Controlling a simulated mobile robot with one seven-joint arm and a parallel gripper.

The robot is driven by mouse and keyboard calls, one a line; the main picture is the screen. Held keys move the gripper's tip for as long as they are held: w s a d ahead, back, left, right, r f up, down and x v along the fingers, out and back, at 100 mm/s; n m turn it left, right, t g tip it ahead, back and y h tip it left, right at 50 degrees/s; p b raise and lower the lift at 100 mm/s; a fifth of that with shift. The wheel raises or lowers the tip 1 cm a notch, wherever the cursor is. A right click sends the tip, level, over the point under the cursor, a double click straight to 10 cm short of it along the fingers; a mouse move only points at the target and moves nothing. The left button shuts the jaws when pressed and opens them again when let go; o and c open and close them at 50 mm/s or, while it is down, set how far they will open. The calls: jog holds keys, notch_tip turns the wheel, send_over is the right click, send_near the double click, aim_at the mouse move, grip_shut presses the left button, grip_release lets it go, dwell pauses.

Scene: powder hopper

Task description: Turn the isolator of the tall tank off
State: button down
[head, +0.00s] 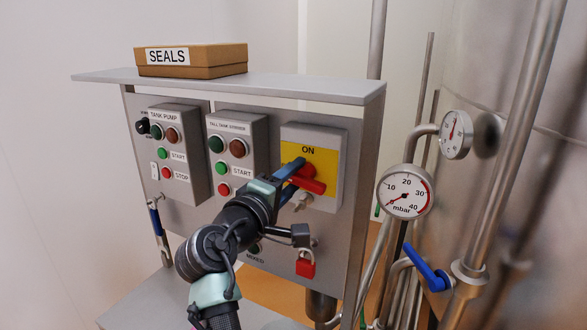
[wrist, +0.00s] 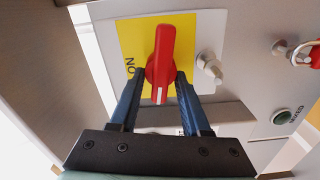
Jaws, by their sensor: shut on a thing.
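The isolator is a grey box with a yellow plate (head: 326,158) marked ON at its top, on the right of the panel in the head view. Its red handle (head: 311,184) lies roughly crosswise to the direction of the ON mark. In the wrist view the red handle (wrist: 172,50) stands between the blue fingers, its white-marked end towards me. My gripper (head: 293,171) reaches it from the left and is shut on it; the fingers (wrist: 160,90) flank its near end. Part of the handle is hidden behind the fingers in the head view.
A metal lug (head: 303,201) juts out below the handle. A red padlock (head: 305,267) hangs lower down. The tall tank stirrer box (head: 232,150) and tank pump box (head: 170,150) are to the left. A pressure gauge (head: 405,191) and pipes stand close on the right.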

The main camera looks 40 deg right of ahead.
jog(key=shift+n+p, duration=0.5)
jog(key=shift+n, duration=0.6)
jog(key=shift+f, duration=0.1)
jog(key=c, duration=0.8)
grip_release()
jog(key=shift+o, duration=0.2)
jog(key=shift+a, duration=0.1)
jog(key=b+v, duration=0.5)
jog(key=v, duration=0.8)
jog(key=shift+b, duration=0.35)
